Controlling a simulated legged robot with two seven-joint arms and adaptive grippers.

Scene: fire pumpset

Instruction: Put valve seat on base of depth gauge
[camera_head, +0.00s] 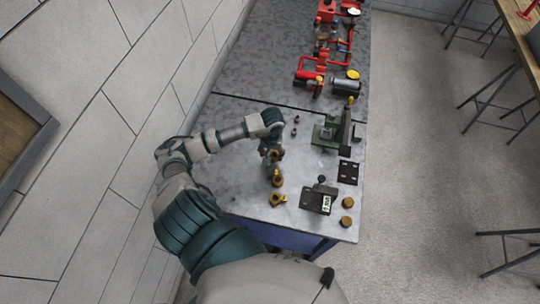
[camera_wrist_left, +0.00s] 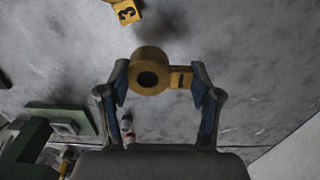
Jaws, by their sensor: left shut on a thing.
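My left gripper (camera_head: 271,152) is over the left part of the metal table. It is shut on a brass valve seat (camera_head: 277,156), which shows below its fingers. In the left wrist view the valve seat (camera_wrist_left: 149,71) is a ring with a dark hole and a side tab marked 1, between the two fingers (camera_wrist_left: 162,77). The depth gauge (camera_head: 319,198) stands near the table's front, to the right of and nearer than the gripper. It has a dark base, a small pale display and a knob on top. My right gripper is out of view.
Two more brass pieces (camera_head: 277,178) (camera_head: 278,199) lie in front of the gripper. A piece marked 3 (camera_wrist_left: 126,11) shows in the left wrist view. Two round brass parts (camera_head: 347,202) and a black plate (camera_head: 348,172) lie right. A green fixture (camera_head: 328,132) and red pump pipes (camera_head: 318,62) stand behind.

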